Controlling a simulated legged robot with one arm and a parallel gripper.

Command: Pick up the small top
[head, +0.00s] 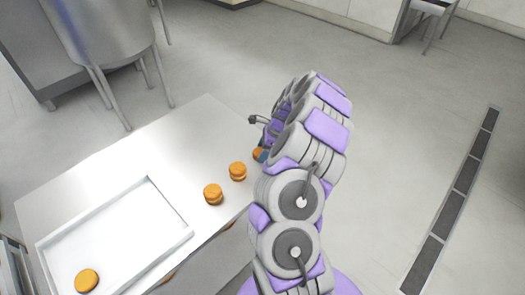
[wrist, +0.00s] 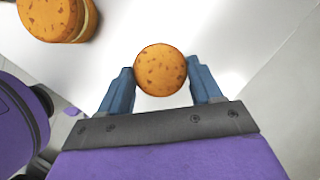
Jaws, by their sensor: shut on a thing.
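The small top (wrist: 160,70) is a round, orange-brown piece with darker flecks. In the wrist view it sits between the two blue fingers of my gripper (wrist: 161,82), which is shut on it. In the head view it shows as a small orange patch (head: 257,154) at the table's right edge, partly hidden by my gripper and arm. I cannot tell whether it is clear of the table.
Two orange rounds, one (head: 237,171) and another (head: 213,194), stand on the white table (head: 150,150) near my arm. A filled round (wrist: 58,18) shows at the wrist view's upper left. A white tray (head: 120,235) holds one round (head: 87,280). The table's far part is clear.

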